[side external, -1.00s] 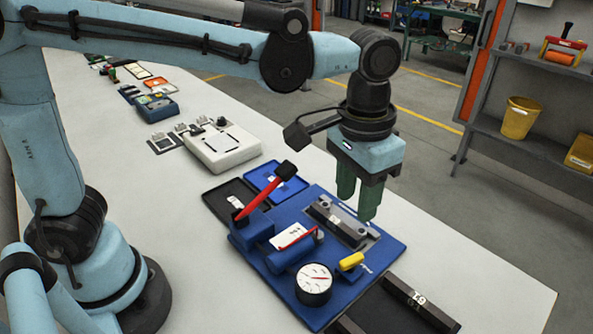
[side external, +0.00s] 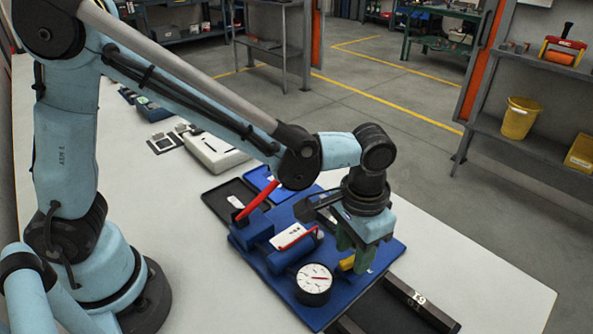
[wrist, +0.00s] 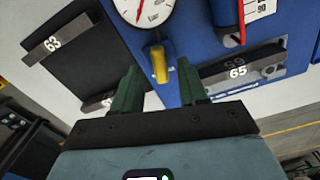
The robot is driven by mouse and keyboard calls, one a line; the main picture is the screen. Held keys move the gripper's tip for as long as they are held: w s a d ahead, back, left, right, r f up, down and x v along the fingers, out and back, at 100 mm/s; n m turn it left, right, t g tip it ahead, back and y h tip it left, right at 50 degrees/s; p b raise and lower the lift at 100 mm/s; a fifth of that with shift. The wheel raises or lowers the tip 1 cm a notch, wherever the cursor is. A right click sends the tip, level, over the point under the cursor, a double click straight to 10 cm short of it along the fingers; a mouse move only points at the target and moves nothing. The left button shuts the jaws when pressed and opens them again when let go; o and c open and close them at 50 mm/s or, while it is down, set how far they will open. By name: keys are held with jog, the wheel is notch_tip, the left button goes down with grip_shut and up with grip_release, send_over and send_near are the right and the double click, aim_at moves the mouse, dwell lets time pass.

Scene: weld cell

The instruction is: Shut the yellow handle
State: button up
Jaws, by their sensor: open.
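The yellow handle (side external: 347,263) sits on the blue fixture board (side external: 392,246), just right of the round white gauge (side external: 314,279). In the wrist view my gripper (wrist: 155,78) is open, with one finger on each side of the handle. I cannot tell whether the fingers touch it.
A red lever (side external: 258,201) rises at the board's left. A dark block marked 65 (wrist: 240,71) lies close to one finger in the wrist view. A black tray with a block marked 63 (wrist: 55,44) lies beside the board.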

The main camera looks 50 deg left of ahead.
jog(key=shift+f, duration=0.6)
grip_shut()
